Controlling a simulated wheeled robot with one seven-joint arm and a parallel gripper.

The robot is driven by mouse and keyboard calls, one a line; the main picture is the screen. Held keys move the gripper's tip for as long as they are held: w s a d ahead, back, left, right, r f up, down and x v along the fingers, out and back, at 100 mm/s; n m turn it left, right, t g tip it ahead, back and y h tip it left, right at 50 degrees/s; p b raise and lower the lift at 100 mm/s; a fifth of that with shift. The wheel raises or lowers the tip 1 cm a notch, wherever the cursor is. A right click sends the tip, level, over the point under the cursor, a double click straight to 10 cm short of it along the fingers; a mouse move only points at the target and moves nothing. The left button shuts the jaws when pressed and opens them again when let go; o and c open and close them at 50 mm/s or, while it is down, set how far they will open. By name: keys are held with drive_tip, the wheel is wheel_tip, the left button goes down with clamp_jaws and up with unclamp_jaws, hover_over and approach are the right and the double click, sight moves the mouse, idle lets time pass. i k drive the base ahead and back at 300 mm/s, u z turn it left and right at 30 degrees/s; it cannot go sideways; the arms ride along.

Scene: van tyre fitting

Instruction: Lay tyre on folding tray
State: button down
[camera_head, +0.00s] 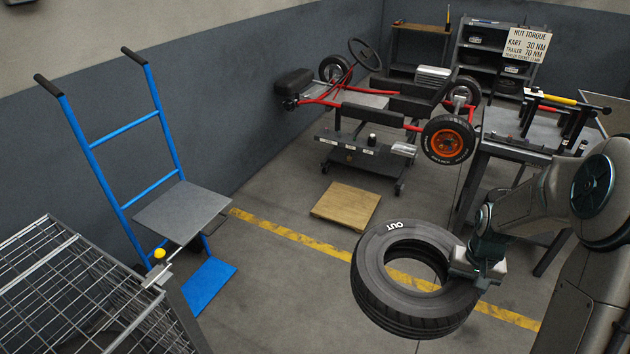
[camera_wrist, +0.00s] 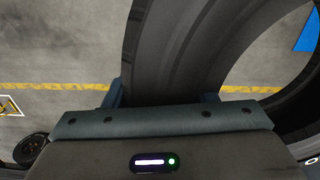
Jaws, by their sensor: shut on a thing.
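A black tyre (camera_head: 412,312) marked "OUT" is held in the air in the right-centre of the head view, lying nearly flat. My gripper (camera_head: 462,264) is shut on its right side; the wrist view shows the tyre (camera_wrist: 185,50) running up between the fingers (camera_wrist: 162,98). The folding tray (camera_head: 182,211) is a flat grey plate on the blue hand truck (camera_head: 125,131) at the left, folded out level. It looks bare. The tyre is apart from it, well to its right. The fingertips are partly hidden in the head view.
A wire cage (camera_head: 80,285) stands at the front left, with a yellow-knobbed lever (camera_head: 159,254) near its corner. A wooden board (camera_head: 346,205) lies on the floor. A kart (camera_head: 390,105) stands behind and a workbench (camera_head: 515,150) at the right. Floor between tyre and hand truck is clear.

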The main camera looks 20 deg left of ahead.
sight(183, 209)
drive_tip(key=u, duration=0.1)
drive_tip(key=i, duration=1.2)
drive_tip(key=u, duration=0.55)
drive_tip(key=i, duration=1.15)
drive_tip(key=u, duration=1.25)
drive_tip(key=i, duration=0.7)
drive_tip(key=u, duration=1.2)
drive_tip(key=i, duration=0.8)
drive_tip(key=u, duration=0.3)
